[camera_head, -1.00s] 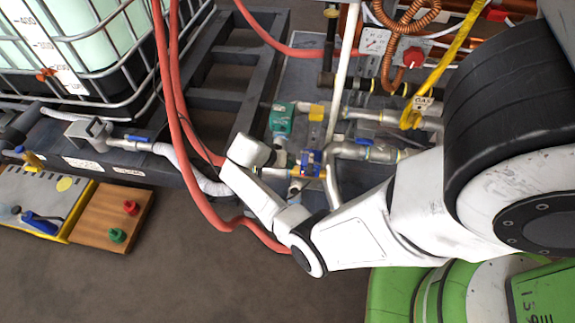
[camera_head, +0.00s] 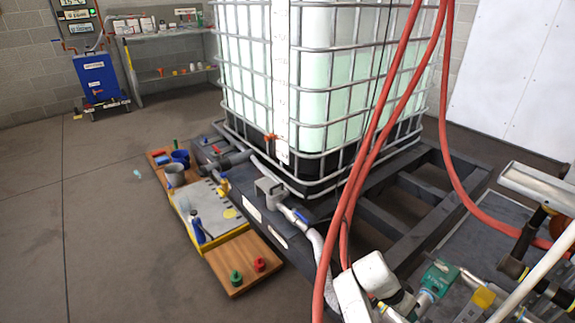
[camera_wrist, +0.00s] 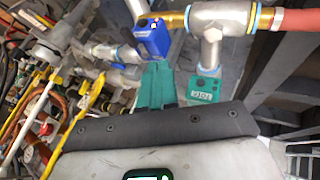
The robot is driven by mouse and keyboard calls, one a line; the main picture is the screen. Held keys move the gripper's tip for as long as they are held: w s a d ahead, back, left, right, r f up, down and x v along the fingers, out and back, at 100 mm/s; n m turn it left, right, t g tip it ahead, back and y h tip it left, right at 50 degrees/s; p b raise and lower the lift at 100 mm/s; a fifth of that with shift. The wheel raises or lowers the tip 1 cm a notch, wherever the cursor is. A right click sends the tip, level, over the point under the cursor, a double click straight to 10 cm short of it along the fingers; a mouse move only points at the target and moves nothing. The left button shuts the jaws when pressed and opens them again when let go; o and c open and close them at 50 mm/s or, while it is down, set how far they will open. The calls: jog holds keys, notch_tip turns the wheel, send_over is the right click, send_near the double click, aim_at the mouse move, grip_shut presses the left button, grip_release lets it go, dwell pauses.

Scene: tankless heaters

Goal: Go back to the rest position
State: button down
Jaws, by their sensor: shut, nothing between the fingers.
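In the wrist view my gripper (camera_wrist: 156,68) is shut, with its teal fingers together and nothing between them. Behind the fingertips is a blue valve box (camera_wrist: 150,38) on the pipework. Whether the fingertips touch it cannot be told from this view. A metal pipe tee (camera_wrist: 222,22) with a teal labelled box (camera_wrist: 206,90) is to the right of the fingers. In the head view my white arm (camera_head: 372,280) shows at the bottom, among the pipes, and my gripper cannot be made out.
Red hoses (camera_head: 378,130) hang beside my arm. A caged tank (camera_head: 335,90) stands on a dark frame (camera_head: 415,190). A teal box (camera_head: 437,277) and pipes crowd the lower right. A wooden board (camera_head: 243,262) lies by the frame. The floor at left (camera_head: 110,220) is mostly clear.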

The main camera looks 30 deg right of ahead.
jog(key=shift+s, duration=0.1)
jog(key=s+a+r+n+t+y, duration=0.3)
jog(key=s+a+n, duration=0.2)
jog(key=a+n, duration=0.5)
jog(key=s+a+r+n+t+y, duration=0.2)
jog(key=s+a+r+n+t, duration=0.15)
jog(key=a+n, duration=0.7)
notch_tip(320, 180, up, 20)
jog(key=a+m+p, duration=0.2)
jog(key=m+p, duration=0.1)
jog(key=p, duration=1.6)
jog(key=shift+s+f, duration=0.15)
